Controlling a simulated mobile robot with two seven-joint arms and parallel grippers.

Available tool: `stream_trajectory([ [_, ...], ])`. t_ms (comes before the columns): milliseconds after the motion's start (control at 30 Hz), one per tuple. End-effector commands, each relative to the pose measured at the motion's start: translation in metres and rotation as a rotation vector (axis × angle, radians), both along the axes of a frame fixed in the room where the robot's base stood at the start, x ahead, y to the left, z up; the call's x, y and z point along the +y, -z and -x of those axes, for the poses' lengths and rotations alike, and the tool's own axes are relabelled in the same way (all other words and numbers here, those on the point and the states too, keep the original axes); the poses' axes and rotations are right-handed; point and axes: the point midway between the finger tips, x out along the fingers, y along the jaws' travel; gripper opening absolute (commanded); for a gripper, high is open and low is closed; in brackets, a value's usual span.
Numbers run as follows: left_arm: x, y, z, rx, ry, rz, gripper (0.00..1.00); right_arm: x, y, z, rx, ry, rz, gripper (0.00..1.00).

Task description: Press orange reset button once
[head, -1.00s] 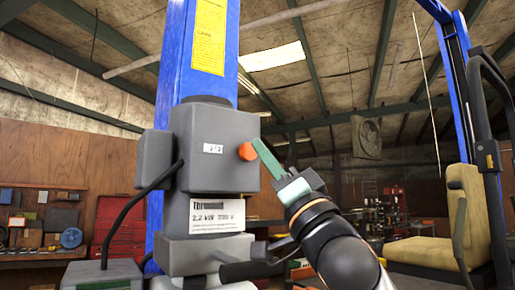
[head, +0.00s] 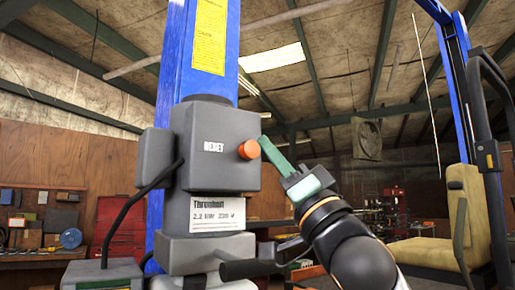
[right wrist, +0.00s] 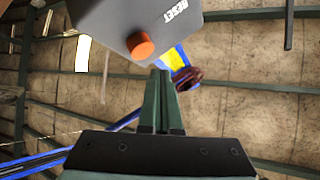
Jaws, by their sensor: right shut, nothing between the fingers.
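The orange reset button (head: 249,149) sticks out of the grey control box (head: 217,135) on the blue lift post. In the right wrist view the button (right wrist: 140,45) shows ahead of the fingers and a little left of them, below the word RESET on the box (right wrist: 125,20). My right gripper (head: 264,140) is shut and empty. In the head view its green fingertips are just right of the button, with a narrow gap between them. It also shows in the right wrist view (right wrist: 160,75), fingers together. My left gripper is not in view.
The blue lift post (head: 196,60) rises behind the box. A black cable (head: 122,210) runs down at its left. A yellow seat (head: 455,220) stands at the right, and a workbench (head: 40,255) is at the back left.

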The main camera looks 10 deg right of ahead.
Motion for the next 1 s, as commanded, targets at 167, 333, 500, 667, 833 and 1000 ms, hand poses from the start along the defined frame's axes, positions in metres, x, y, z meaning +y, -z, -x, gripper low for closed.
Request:
stream_trajectory([
  [167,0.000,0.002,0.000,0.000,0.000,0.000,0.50,-0.002,0.000,0.005,-0.003,0.000,0.000,0.00],
  [333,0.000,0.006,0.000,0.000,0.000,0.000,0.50,-0.007,0.000,0.020,-0.003,0.000,-0.001,0.00],
  [500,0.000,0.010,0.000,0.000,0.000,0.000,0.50,-0.013,0.000,0.036,-0.004,0.000,-0.001,0.00],
  [667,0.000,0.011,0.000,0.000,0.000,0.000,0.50,-0.017,0.000,0.046,-0.003,0.000,0.000,0.00],
  [833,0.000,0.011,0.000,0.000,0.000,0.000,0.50,-0.017,0.000,0.048,-0.002,0.001,0.000,0.00],
  [1000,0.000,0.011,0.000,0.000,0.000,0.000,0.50,-0.017,0.000,0.047,-0.001,0.000,0.000,0.00],
])
